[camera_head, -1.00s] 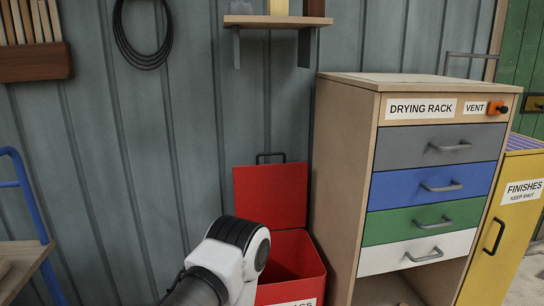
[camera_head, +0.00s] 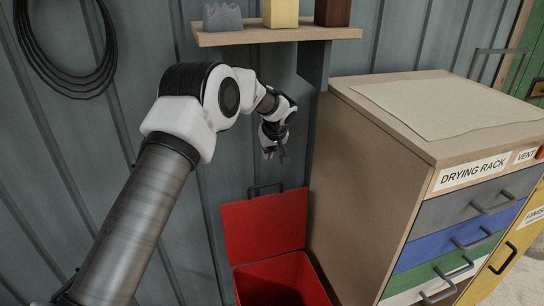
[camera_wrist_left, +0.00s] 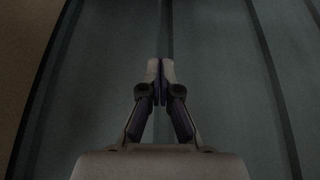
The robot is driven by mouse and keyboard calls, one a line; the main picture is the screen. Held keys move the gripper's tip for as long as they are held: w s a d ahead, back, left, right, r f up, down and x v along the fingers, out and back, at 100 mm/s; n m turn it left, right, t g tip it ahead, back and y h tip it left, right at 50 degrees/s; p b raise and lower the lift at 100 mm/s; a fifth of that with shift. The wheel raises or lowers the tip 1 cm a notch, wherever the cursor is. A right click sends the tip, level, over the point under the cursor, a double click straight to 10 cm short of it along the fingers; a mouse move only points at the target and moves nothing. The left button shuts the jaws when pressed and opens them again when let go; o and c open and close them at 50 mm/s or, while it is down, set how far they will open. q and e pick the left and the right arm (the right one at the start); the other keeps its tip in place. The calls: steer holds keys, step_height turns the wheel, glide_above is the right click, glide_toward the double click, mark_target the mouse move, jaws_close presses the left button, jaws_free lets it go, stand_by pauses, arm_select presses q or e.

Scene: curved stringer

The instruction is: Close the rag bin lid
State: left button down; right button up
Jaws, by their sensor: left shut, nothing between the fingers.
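The red rag bin (camera_head: 283,280) stands on the floor against the grey wall, left of the drying rack. Its red lid (camera_head: 266,226) is up, leaning back near the wall, with a dark handle (camera_head: 265,188) on its top edge. The bin's opening shows, and its lower front is cut off by the frame. My left gripper (camera_head: 276,156) is above the lid and its handle, apart from both. In the left wrist view its fingertips (camera_wrist_left: 160,68) are together with nothing between them, facing the wall. My right gripper is not in view.
The drying rack cabinet (camera_head: 365,200) stands close on the bin's right. A wooden shelf (camera_head: 270,36) with blocks on it is on the wall above my left gripper. A black coil (camera_head: 60,75) hangs at the upper left.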

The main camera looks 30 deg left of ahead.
arm_select(q)
steer(key=p+x, duration=0.2)
steer(key=x, duration=0.7)
steer(key=s+d, duration=0.1)
steer(key=s+d+f+p, duration=0.1)
steer(key=d, duration=0.1)
steer(key=shift+s+d+f, duration=0.1)
steer(key=shift+s+d, duration=0.1)
steer(key=shift+s, duration=0.2)
